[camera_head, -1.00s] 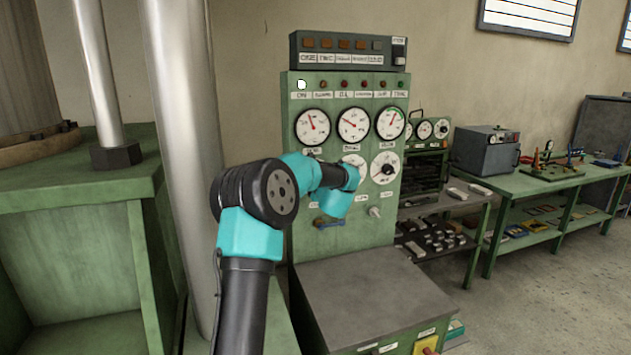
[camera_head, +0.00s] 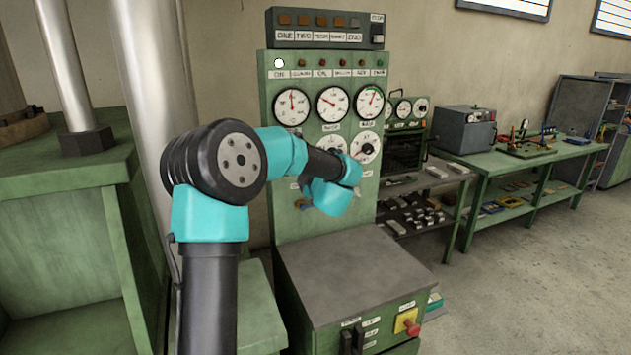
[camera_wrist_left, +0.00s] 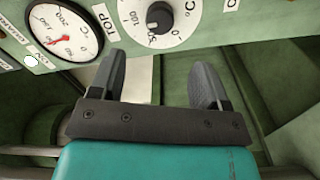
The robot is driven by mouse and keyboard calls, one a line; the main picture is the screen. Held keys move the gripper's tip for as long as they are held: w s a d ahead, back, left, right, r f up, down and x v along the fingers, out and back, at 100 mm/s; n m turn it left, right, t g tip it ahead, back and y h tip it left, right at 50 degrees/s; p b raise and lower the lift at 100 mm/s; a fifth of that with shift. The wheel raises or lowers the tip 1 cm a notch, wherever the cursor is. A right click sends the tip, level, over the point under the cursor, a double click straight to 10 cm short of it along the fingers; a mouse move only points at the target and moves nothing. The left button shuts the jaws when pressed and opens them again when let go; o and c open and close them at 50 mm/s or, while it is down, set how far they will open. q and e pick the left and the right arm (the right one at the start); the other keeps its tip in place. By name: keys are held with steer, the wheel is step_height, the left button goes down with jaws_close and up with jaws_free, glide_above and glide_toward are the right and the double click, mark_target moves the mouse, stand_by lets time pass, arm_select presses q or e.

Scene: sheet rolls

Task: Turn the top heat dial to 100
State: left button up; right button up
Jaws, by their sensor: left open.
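The top heat dial (camera_wrist_left: 160,17) is a black knob on a white numbered disc, with the label TOP beside it in the left wrist view. Its setting is too small to read surely. In the camera_head view this dial (camera_head: 330,145) is partly hidden behind my left arm. My left gripper (camera_wrist_left: 158,72) is open and empty; its fingers point toward the panel, with the knob beyond the gap between them and apart from them. In the camera_head view the fingers are hidden behind the wrist. My right gripper is not in view.
A gauge (camera_wrist_left: 65,38) sits beside the dial. Another white dial (camera_head: 366,147) is to its right on the green panel (camera_head: 285,225). A grey-topped cabinet (camera_head: 345,270) stands below. A metal post (camera_head: 150,60) rises left of the panel.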

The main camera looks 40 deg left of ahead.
arm_select(q)
steer(key=v, duration=0.6)
steer(key=shift+d, duration=0.25)
steer(key=shift+s, duration=0.1)
steer(key=d+f+m+t+h, duration=0.1)
steer(key=d+f+m+h, duration=0.3)
steer(key=d+f, duration=0.5)
steer(key=d+f+m+t+h, duration=0.1)
steer(key=d+f+m+h, duration=0.35)
steer(key=f, duration=0.85)
steer(key=s+d+f+m+g+h, duration=0.3)
steer(key=s+d+f+m+h, duration=0.1)
steer(key=f, duration=0.6)
steer(key=s+d+f+m+g+h, duration=0.2)
steer(key=s+d+f+m+h, duration=0.2)
steer(key=s+d+f+m, duration=0.3)
steer(key=s+d+f+m+g+h, duration=0.3)
steer(key=s+d+f, duration=0.5)
steer(key=f, duration=0.5)
steer(key=s+m+h, duration=0.1)
steer(key=m, duration=0.1)
steer(key=shift+d+m+g, duration=0.3)
steer(key=shift+d+m, duration=0.05)
